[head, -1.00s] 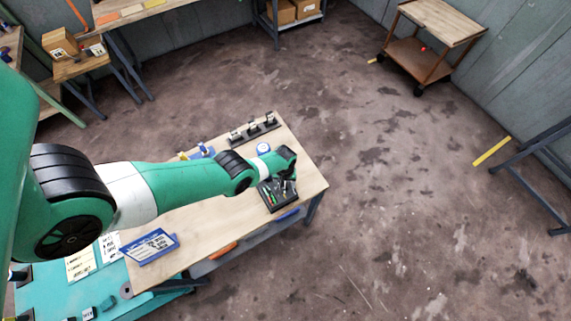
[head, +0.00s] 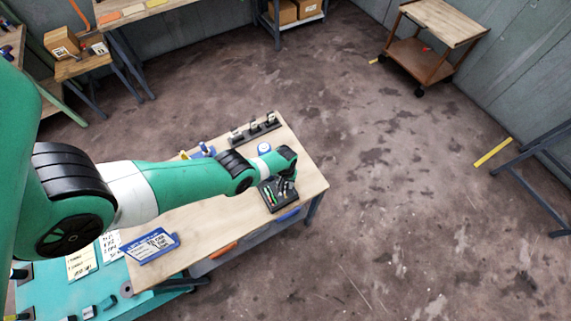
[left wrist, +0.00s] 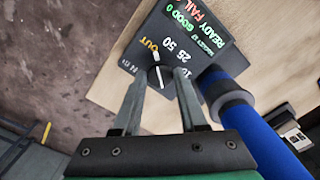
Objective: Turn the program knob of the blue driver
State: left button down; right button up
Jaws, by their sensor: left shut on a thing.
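The blue driver shows in the left wrist view as a thick blue cylinder (left wrist: 265,140) with a dark collar, beside a dark box. The box's face (left wrist: 195,45) has a lit display with green and red text, and a printed dial. The program knob (left wrist: 157,77) is a small dark knob with a white pointer line. My left gripper (left wrist: 159,74) has one finger on each side of the knob and is shut on it. In the head view the left gripper is over a dark box (head: 270,201) near the table's right end, its fingers hard to make out. My right gripper is not in view.
The wooden table (head: 215,215) holds a blue-framed sign (head: 150,248), a black rack (head: 255,130) at the back and a small blue round thing (head: 264,149). A teal surface (head: 50,290) lies at lower left. Open floor lies beyond the table's right end.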

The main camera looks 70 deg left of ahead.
pick_arm(q)
jog(key=m, duration=0.6)
dwell(0.5)
jog(key=shift+c, duration=2.3)
grip_release()
jog(key=shift+r, duration=0.1)
